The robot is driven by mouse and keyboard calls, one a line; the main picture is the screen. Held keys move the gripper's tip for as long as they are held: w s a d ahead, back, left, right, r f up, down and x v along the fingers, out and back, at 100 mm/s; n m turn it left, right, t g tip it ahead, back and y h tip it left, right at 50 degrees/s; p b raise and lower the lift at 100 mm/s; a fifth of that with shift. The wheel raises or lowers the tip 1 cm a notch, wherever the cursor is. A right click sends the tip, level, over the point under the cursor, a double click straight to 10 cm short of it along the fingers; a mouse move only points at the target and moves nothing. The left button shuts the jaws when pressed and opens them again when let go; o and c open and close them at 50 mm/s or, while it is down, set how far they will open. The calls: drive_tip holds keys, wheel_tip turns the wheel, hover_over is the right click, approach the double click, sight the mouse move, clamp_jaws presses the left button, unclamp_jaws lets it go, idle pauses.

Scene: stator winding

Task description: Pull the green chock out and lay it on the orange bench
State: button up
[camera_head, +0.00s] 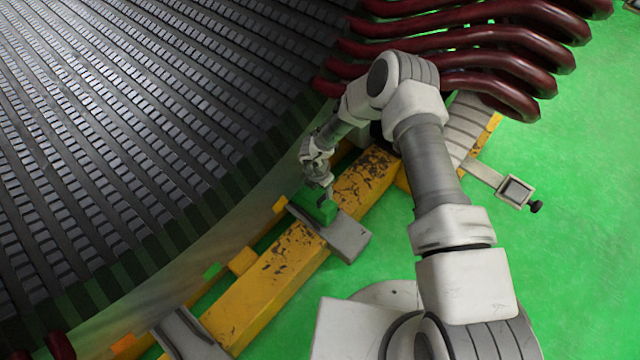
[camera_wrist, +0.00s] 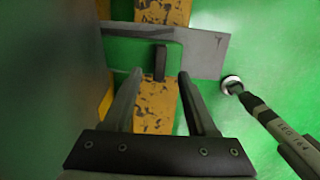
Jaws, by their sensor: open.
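The green chock (camera_head: 318,206) sits on a grey block, against the foot of the big stator. In the wrist view the chock (camera_wrist: 125,52) shows a short dark upright handle (camera_wrist: 160,62). My gripper (camera_head: 326,188) is just above the chock. In the wrist view my gripper (camera_wrist: 158,80) is open, with one finger on each side of the handle and nothing held. The fingertips look close to the handle, but I cannot tell whether they touch it. The orange bench (camera_head: 268,283) is a worn, chipped beam running diagonally under the grey block; it also shows in the wrist view (camera_wrist: 158,110).
The grey block (camera_head: 348,238) crosses the bench. The stator (camera_head: 130,130) rises close on the left. Dark red bent pipes (camera_head: 500,60) stand at the upper right. A grey clamp with a knob (camera_head: 515,190) lies right. The bench top toward the lower left looks clear.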

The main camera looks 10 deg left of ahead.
sight(323, 197)
drive_tip(key=f, duration=0.2)
drive_tip(key=f+b, duration=0.1)
drive_tip(key=f, duration=0.1)
drive_tip(key=w+f, duration=0.1)
drive_tip(key=f, duration=0.1)
drive_tip(key=shift+d+f+b, duration=0.25)
drive_tip(key=shift+b, duration=0.15)
clamp_jaws()
drive_tip(key=shift+s, duration=0.1)
idle(0.9)
